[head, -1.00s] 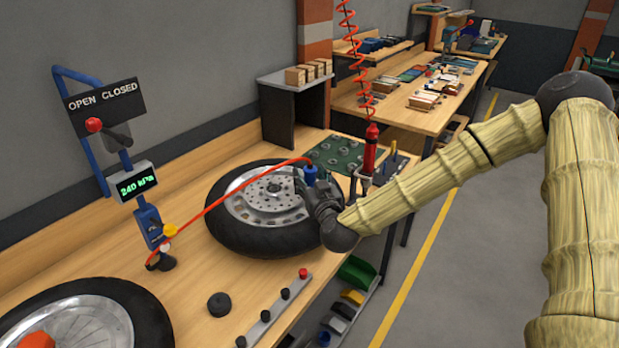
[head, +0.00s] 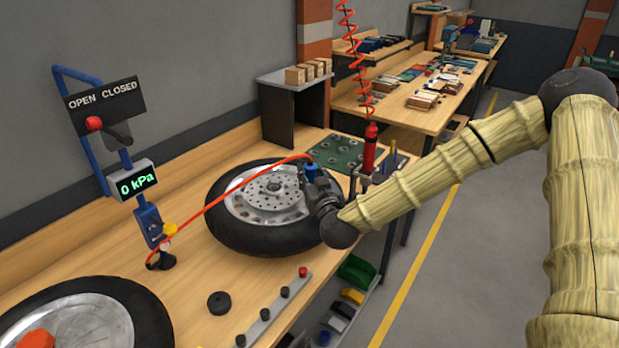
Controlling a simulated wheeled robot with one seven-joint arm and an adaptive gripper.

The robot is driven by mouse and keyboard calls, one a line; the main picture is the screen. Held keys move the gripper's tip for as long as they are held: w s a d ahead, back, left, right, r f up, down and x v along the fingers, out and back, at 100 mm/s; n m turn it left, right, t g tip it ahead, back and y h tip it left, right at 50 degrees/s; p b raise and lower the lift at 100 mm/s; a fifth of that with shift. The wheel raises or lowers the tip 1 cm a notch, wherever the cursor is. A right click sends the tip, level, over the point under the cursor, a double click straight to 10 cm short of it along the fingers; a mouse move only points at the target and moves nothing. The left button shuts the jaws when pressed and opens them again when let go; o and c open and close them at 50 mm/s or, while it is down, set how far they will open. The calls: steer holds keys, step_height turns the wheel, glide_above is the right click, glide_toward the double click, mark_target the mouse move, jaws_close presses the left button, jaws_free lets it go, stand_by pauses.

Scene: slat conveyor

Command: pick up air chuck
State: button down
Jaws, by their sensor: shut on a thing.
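The air chuck (head: 311,170) is a small blue piece at the end of a red hose, above the right edge of the upright-lit wheel's rim. My gripper (head: 309,179) is shut on it, and its fingers hide the chuck's lower part. The wheel (head: 265,235) lies flat on the bench, with a black tyre and silver rim. I cannot tell whether the chuck touches the wheel. The red hose (head: 225,193) runs left to the blue gauge stand (head: 148,222), whose display (head: 136,184) reads 0 kPa.
A second wheel (head: 150,318) lies at the bench's near left. A black puck (head: 219,303) and a strip with several knobs (head: 263,314) lie at the front. A red tool (head: 370,148) hangs from a coiled hose just right of my gripper. A green plate (head: 335,152) lies behind.

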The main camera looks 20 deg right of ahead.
mark_target(311, 168)
steer(key=shift+r+b, duration=0.7)
steer(key=shift+r, duration=0.6)
steer(key=shift+s+a+r, duration=0.15)
steer(key=shift+s+r, duration=0.05)
steer(key=shift+s, duration=0.05)
steer(key=s+a+r+p, duration=0.1)
steer(key=s+a, duration=0.3)
steer(key=s, duration=0.8)
steer(key=shift+s+r, duration=0.3)
steer(key=shift+r, duration=0.15)
steer(key=shift+s+p, duration=0.15)
steer(key=shift+p, duration=0.95)
steer(key=p, duration=0.2)
steer(key=s+p, duration=0.1)
steer(key=p, duration=0.2)
steer(key=shift+s+a, duration=0.2)
steer(key=shift+a, duration=0.15)
steer(key=shift+s+f+p, duration=0.1)
steer(key=shift+s+p, duration=0.05)
steer(key=shift+p, duration=0.25)
